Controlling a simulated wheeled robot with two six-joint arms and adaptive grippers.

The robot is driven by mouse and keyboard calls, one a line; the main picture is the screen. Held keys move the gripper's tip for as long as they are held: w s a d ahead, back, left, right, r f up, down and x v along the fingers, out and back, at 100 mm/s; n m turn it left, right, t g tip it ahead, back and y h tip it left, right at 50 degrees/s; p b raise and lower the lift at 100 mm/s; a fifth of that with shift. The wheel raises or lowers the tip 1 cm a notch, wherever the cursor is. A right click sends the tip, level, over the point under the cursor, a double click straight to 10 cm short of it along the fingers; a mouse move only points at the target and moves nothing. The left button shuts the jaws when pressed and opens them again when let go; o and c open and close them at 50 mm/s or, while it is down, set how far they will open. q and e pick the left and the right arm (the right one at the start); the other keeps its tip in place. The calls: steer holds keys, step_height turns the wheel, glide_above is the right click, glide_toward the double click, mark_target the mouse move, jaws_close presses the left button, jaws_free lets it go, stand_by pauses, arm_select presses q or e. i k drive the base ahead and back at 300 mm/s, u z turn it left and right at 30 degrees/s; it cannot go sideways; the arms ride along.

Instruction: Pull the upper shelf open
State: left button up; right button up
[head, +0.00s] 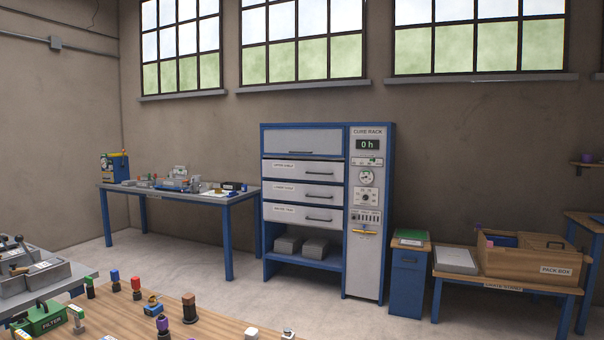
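The blue and white cure rack (372,275) stands against the back wall. Its upper shelf (300,172) is a white drawer front with a small label at the left and a dark bar handle (319,173) at the right. The upper shelf looks shut, about flush with the two similar drawer fronts below it, the middle one (300,193) and the bottom one (300,215). Neither of my grippers shows in the head view, and nothing touches the rack's handles.
A wooden table (235,317) with several small coloured parts is in the near foreground. A blue-legged workbench (170,193) stands left of the rack. A blue cabinet (407,285) and a low table with the pack box (525,257) stand right. Bare floor lies before the rack.

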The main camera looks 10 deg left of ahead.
mark_target(309, 168)
steer(key=z, duration=3.4)
steer(key=i, duration=3.75)
steer(key=u, duration=3.25)
steer(key=i, duration=3.15)
steer(key=z, duration=0.05)
